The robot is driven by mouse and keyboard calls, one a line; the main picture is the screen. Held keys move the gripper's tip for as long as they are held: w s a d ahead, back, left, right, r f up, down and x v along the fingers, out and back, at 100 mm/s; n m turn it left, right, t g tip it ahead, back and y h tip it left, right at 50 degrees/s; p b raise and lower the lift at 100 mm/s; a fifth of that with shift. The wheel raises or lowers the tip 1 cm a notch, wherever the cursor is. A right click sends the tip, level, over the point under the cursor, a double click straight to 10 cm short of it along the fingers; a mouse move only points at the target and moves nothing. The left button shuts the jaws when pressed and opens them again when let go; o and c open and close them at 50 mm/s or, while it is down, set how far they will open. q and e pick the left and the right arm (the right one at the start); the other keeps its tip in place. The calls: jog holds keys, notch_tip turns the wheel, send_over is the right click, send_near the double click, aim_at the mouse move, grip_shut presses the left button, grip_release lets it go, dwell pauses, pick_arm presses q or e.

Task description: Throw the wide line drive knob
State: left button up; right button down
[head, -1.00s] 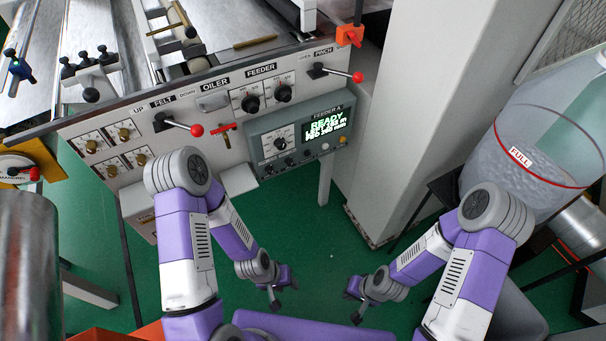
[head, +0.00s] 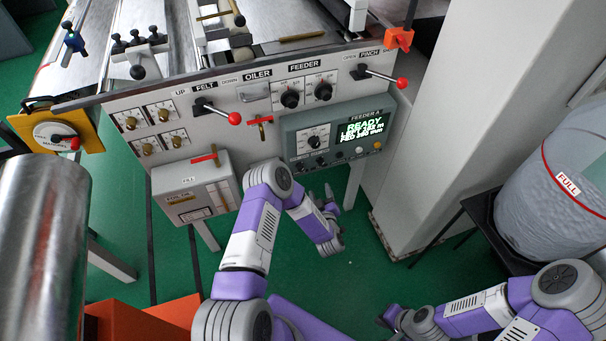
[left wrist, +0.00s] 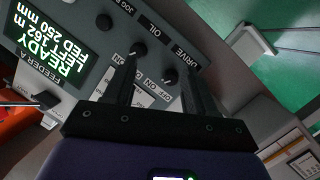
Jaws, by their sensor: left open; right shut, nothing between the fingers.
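The feeder control panel (head: 338,135) carries a lit READY screen and a row of small dark knobs on its lower left. In the left wrist view the panel appears turned over, and the dark knob beside the DRIVE label (left wrist: 170,76) sits near the right fingertip. Another knob, by the OIL label (left wrist: 138,50), is close to the left fingertip. My left gripper (head: 320,194) is open below the panel, its fingers (left wrist: 157,65) pointing towards these knobs. Whether it touches either knob cannot be told. My right gripper (head: 387,318) is shut and empty, low over the floor.
The pinch lever (head: 381,76) and felt lever (head: 218,110) stick out above and left of the panel. A grey FOIL TIE box (head: 196,188) hangs at left. A pale column (head: 425,140) and the FULL drum (head: 560,190) stand at right. Green floor is open below.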

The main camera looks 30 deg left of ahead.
aim_at(301, 170)
pick_arm(q)
jog(key=w+a+n+y, duration=0.1)
jog(key=a, duration=0.2)
jog(key=w+a+r+n+y+b, duration=0.1)
jog(key=a+y, duration=0.1)
jog(key=a, duration=0.1)
jog(key=w+a+n+g+y+b, duration=0.1)
jog(key=a, duration=0.2)
jog(key=shift+w+a+r+y, duration=0.15)
jog(key=shift+w+r+y, duration=0.15)
jog(key=shift+r, duration=0.1)
jog(key=shift+c, duration=0.2)
jog(key=c, duration=1)
